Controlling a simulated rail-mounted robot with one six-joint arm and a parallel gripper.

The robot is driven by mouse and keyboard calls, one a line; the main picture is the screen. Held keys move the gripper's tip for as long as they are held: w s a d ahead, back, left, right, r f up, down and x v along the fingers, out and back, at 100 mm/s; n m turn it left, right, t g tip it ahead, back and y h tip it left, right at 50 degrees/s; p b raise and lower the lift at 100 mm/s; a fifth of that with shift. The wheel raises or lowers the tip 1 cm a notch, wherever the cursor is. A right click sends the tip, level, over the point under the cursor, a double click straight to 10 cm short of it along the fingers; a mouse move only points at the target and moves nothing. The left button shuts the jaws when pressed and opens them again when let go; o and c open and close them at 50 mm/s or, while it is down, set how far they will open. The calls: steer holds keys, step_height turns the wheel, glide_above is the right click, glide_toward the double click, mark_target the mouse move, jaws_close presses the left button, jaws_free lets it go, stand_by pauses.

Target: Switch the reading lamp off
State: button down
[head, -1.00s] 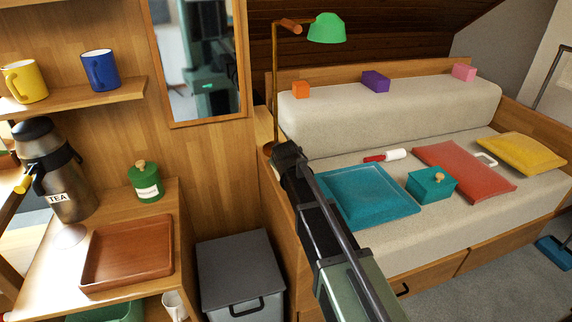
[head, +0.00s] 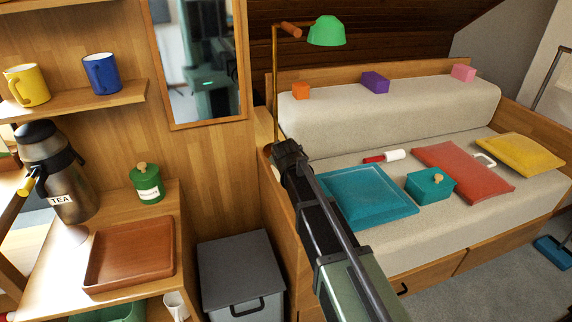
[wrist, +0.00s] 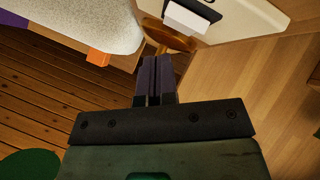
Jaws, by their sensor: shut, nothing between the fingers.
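The reading lamp has a green shade (head: 327,31), a thin brass post (head: 275,85) and an orange-brown piece at the top of the post. It stands at the sofa's left end. My gripper (head: 276,148) is in front of the post's lower part and hides most of the lamp foot. In the wrist view my gripper (wrist: 155,75) has its fingers together, with nothing seen between them. A brass round foot (wrist: 166,36) lies just beyond the fingertips; contact cannot be told. The green shade (wrist: 30,164) shows at lower left. Whether the lamp is lit is unclear.
A wooden wall panel with a mirror (head: 200,60) stands left of the lamp. A black-and-white piece (wrist: 188,17) sits beyond the brass foot.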

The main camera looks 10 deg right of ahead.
steer(key=r+p, duration=0.4)
steer(key=r, duration=0.1)
steer(key=shift+s+d+p, duration=0.1)
steer(key=shift+s+p, duration=0.2)
steer(key=shift+p, duration=0.1)
steer(key=shift+f, duration=0.1)
